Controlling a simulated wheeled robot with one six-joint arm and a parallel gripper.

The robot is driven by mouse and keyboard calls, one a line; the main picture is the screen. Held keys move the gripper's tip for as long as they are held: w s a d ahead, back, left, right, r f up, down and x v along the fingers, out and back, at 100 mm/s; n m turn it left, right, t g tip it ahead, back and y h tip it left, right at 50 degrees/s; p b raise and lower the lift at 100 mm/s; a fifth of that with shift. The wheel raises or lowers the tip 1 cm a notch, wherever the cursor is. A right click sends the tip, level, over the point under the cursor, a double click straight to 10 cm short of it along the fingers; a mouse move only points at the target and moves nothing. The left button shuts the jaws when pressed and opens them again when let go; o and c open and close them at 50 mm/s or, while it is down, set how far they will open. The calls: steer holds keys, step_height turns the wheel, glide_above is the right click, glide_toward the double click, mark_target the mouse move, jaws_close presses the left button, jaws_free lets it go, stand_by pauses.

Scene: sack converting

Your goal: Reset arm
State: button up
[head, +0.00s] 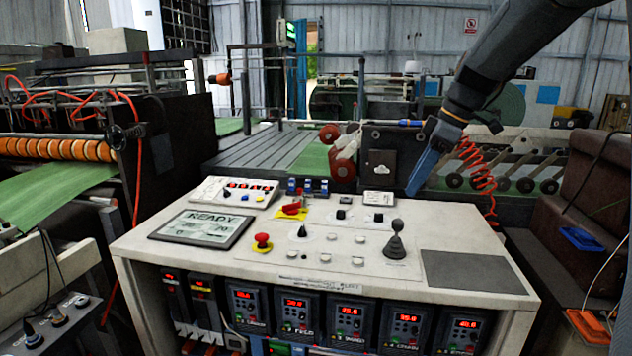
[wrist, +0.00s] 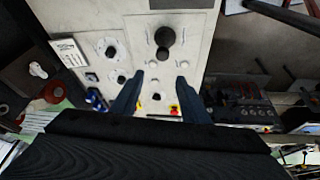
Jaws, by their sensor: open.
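My gripper (head: 424,171) hangs at the end of my arm over the back right of the control console (head: 130,247) in the head view, with blue fingers pointing down. In the wrist view my gripper (wrist: 157,88) shows two blue fingers apart with nothing between them. Its fingers look clear of the console top. A black joystick (head: 396,240) stands upright on the console, in front of my gripper; it also shows in the wrist view (wrist: 166,37). A display reading READY (head: 203,229) is at the console's left.
A red mushroom button (head: 262,240), a red switch (head: 292,208) and several small knobs sit on the console. A bare dark pad (head: 462,272) lies at its right. A machine with orange rollers (head: 60,148) stands left, and a red coiled hose (head: 477,175) hangs right of my gripper.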

steer(key=s+a+f+m+g+h+b, duration=0.2)
steer(key=s+f+m, duration=1.1)
steer(key=s+f, duration=1.4)
steer(key=a+f+h+b, duration=0.1)
steer(key=a+h+b, duration=0.1)
steer(key=b, duration=0.3)
steer(key=shift+s+f+m+b, duration=0.2)
steer(key=shift+f+m+b, duration=0.05)
steer(key=shift+m+b, duration=0.1)
